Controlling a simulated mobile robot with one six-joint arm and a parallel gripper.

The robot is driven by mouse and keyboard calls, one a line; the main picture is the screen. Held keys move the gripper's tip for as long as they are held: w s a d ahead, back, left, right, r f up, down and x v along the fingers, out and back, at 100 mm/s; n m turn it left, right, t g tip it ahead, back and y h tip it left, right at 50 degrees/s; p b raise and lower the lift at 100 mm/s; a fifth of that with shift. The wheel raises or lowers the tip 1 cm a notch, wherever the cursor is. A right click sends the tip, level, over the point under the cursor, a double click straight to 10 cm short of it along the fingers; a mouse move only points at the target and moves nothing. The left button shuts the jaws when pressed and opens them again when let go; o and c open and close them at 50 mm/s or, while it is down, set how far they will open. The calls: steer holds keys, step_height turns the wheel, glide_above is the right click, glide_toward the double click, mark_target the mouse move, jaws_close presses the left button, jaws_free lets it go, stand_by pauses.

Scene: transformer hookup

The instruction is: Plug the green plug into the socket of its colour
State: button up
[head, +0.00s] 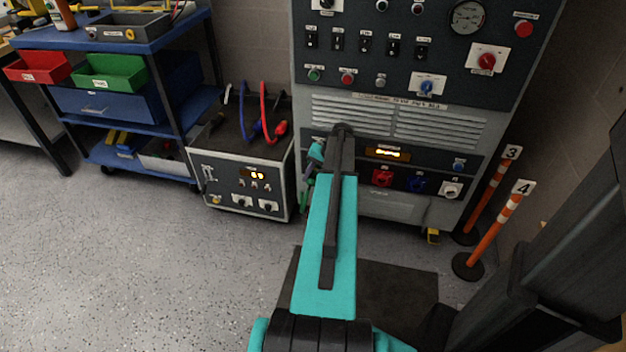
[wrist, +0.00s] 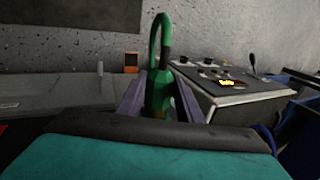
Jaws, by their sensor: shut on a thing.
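The green plug (wrist: 158,93) stands upright in the middle of the wrist view, with its green cable looping over at the top. In the head view my teal arm reaches toward the left part of the panel's socket row and hides most of the gripper and plug; a bit of green (head: 308,188) shows left of the arm. No green socket is visible; my arm covers part of the row.
A grey test unit (head: 240,187) with red and blue leads on top stands left of the panel. A blue cart (head: 130,42) with red and green bins is farther left. Orange posts (head: 490,235) marked 3 and 4 stand right. The left floor is clear.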

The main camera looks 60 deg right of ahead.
steer(key=shift+w+d, duration=0.2)
steer(key=shift+d, duration=0.45)
stand_by(0.3)
steer(key=o, duration=1.3)
steer(key=shift+r+p, duration=0.1)
steer(key=shift+p, duration=0.2)
steer(key=p+v, duration=0.4)
steer(key=v, duration=0.2)
steer(key=shift+s+r, duration=0.2)
steer(key=shift+r, duration=0.2)
stand_by(0.4)
steer(key=p+v, duration=0.1)
steer(key=v, duration=1.2)
steer(key=shift+r+p, duration=0.35)
steer(key=shift+p, duration=0.05)
